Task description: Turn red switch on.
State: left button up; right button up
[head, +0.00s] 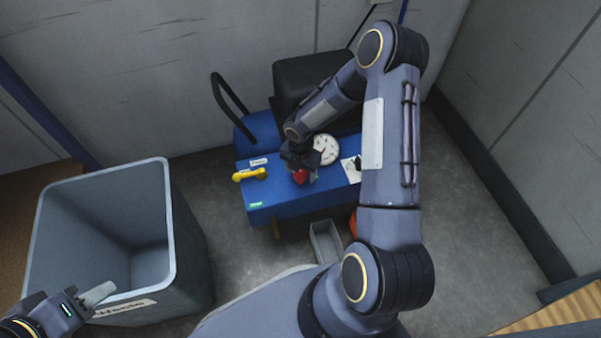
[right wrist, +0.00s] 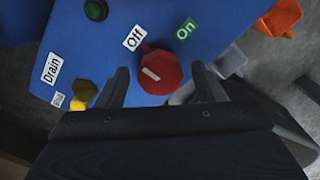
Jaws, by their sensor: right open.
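The red switch (head: 300,176) is on the front of a blue machine (head: 288,207), partly hidden by my right gripper (head: 299,165). In the right wrist view the red switch (right wrist: 160,72) is a faceted knob with a white mark. A white "Off" label (right wrist: 135,38) and a green "On" label (right wrist: 187,29) sit beyond it. The white mark points toward the upper left, nearer the "Off" side. My right gripper (right wrist: 163,88) is open, with one finger on each side of the knob. Contact cannot be told. My left gripper (head: 98,293) is at the lower left, by the bin.
A large grey waste bin (head: 170,235) stands at the left. A "Drain" label (right wrist: 52,68) is at the left. A small grey tray (head: 326,242) lies on the floor.

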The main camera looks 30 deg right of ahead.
jog(key=shift+f, duration=0.1)
jog(key=c, duration=1)
jog(key=shift+m, duration=0.3)
jog(key=m, duration=1.3)
jog(key=shift+b, duration=0.35)
jog(key=shift+m, duration=2.4)
